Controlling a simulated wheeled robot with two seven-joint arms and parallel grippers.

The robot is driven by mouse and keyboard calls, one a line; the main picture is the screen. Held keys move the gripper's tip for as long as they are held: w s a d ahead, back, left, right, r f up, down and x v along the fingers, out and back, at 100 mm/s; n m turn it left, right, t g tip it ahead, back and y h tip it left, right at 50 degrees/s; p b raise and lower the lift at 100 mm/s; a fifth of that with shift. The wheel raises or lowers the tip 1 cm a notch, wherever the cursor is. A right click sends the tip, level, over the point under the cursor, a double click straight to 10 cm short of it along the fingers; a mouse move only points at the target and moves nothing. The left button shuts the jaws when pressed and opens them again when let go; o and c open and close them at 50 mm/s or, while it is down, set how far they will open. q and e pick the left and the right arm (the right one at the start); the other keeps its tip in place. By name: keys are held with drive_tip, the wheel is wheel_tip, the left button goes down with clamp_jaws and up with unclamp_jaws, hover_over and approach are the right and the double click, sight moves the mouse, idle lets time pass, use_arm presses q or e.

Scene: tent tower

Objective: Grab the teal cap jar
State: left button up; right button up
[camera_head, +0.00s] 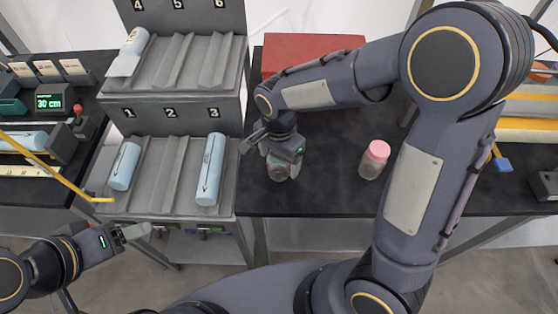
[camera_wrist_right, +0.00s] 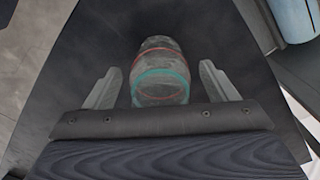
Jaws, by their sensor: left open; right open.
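In the head view the jar (camera_head: 280,168) stands on the dark table, mostly hidden under my right gripper (camera_head: 270,150). My left gripper (camera_head: 130,234) is open and empty, low at the left, in front of the grey rack.
A pink-capped jar (camera_head: 374,160) stands on the dark table (camera_head: 330,190) to the right. A red box (camera_head: 312,52) is at the back. The grey rack (camera_head: 170,165) to the left holds blue rolls (camera_head: 210,170). A small display (camera_head: 55,101) reads 30 cm.

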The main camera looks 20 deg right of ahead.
drive_tip(key=c, duration=1.1)
drive_tip(key=shift+o, duration=0.2)
drive_tip(key=shift+r, duration=0.15)
